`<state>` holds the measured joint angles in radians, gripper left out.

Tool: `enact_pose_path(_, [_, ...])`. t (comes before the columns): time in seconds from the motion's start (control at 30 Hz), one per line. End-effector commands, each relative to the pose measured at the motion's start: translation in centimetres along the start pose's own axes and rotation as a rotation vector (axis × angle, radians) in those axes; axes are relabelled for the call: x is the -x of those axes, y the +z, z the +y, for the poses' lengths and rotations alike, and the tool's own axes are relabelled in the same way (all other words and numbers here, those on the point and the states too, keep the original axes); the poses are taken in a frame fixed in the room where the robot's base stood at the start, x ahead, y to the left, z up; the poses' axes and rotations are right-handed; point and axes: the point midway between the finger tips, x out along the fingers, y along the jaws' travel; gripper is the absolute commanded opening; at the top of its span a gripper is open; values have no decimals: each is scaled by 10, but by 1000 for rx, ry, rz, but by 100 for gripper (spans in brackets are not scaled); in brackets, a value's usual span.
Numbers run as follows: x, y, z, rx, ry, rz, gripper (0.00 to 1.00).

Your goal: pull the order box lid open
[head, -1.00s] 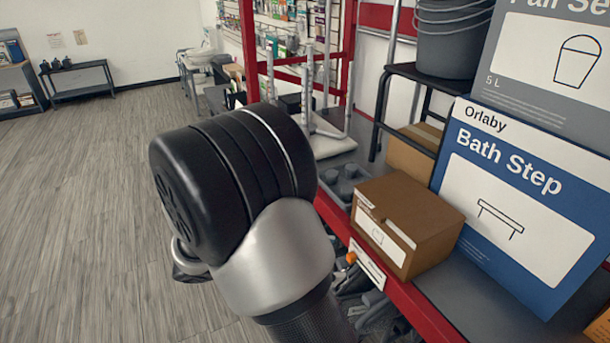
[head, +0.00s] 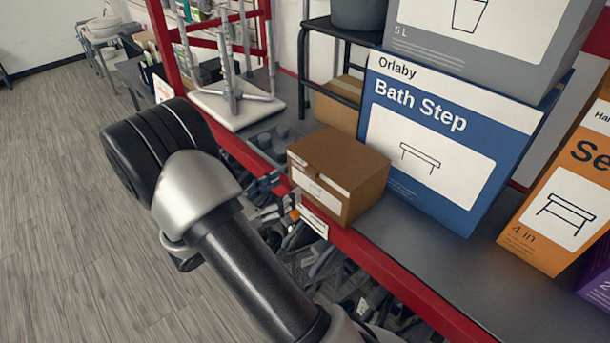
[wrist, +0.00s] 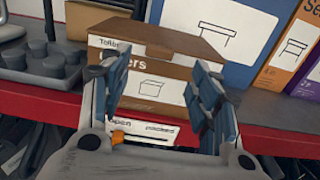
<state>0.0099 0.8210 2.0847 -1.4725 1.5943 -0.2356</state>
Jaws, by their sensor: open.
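A brown cardboard box with a white label (head: 340,180) sits at the front of the shelf, its top flat and shut; I take it as the order box. In the wrist view the same box (wrist: 150,50) is straight ahead, with lettering partly hidden by my fingers. My gripper (wrist: 153,85) is open and empty, its blue-grey fingers either side of the label, in front of the box. In the head view my gripper (head: 277,193) is partly hidden, near the box's front left side. I cannot tell whether the fingertips touch the box.
The shelf has a red front edge (head: 385,265). A blue Bath Step box (head: 425,155) stands behind and right; an orange box (head: 560,215) is farther right. A grey knobbed tray (wrist: 45,62) lies left of the box. Bare shelf (head: 440,250) shows at front right.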

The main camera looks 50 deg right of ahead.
Motion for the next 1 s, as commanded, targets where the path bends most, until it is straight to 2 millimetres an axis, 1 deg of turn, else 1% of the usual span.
enact_pose_path(0.03, [-13, 0, -1, 0, -6, 0, 57])
enact_pose_path(0.2, [-46, 0, -1, -1, -4, 0, 57])
enact_pose_path(0.3, [-61, 0, -1, -1, -4, 0, 57])
enact_pose_path(0.4, [-71, 0, 0, -1, -2, 0, 57])
enact_pose_path(0.53, [-78, 0, 0, -1, 0, 0, 57])
enact_pose_path(0.8, [-79, 0, 0, -1, 1, 0, 57])
enact_pose_path(1.0, [-79, 0, 0, -1, 0, 0, 44])
